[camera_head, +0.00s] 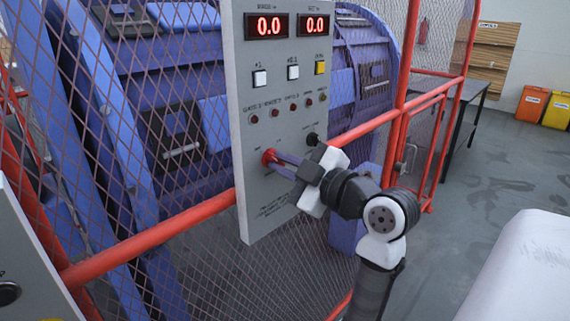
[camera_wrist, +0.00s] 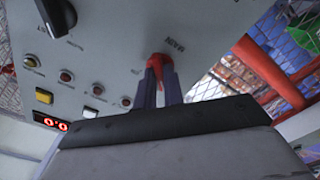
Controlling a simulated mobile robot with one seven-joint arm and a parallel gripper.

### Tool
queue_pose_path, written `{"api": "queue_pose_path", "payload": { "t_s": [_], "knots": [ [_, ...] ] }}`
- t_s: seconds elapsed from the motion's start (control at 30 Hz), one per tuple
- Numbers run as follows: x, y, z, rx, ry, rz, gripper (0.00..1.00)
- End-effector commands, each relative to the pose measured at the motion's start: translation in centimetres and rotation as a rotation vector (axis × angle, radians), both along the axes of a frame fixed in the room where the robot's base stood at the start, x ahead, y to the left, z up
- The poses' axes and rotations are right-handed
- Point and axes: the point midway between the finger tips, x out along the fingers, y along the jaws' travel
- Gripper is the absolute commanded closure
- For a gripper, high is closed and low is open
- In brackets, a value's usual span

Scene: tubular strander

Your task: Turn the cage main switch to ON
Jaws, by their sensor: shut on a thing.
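The cage main switch is a red rotary handle (camera_head: 269,157) low on the left of the grey control panel (camera_head: 245,205). My gripper (camera_head: 275,160) reaches in from the right and its fingers are shut on the red handle. In the wrist view the red handle (camera_wrist: 158,62) sits between the two fingertips (camera_wrist: 159,80), near the label "MAIN". The handle's exact angle is hard to tell because the fingers cover part of it.
A black knob (camera_head: 312,139) is right of the switch. Above are red indicators (camera_head: 293,107), push buttons (camera_head: 293,73) and two displays (camera_head: 266,26) reading 0.0. Red rails (camera_head: 150,238) and mesh stand around the blue machine. A white surface (camera_head: 520,270) is at lower right.

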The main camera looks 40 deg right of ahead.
Motion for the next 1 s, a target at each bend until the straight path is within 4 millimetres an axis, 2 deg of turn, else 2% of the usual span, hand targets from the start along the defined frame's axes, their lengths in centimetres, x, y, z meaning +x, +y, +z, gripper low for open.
{"api": "queue_pose_path", "payload": {
  "t_s": [0.27, 0.47, 1.0],
  "knots": [
    [0.00, 0.06, -0.04, 0.017, 0.003, 0.001, 1.00],
    [-0.01, 0.05, -0.04, 0.094, 0.009, 0.003, 1.00],
    [0.03, 0.10, 0.10, 0.565, 0.045, 0.004, 1.00]
  ]
}}
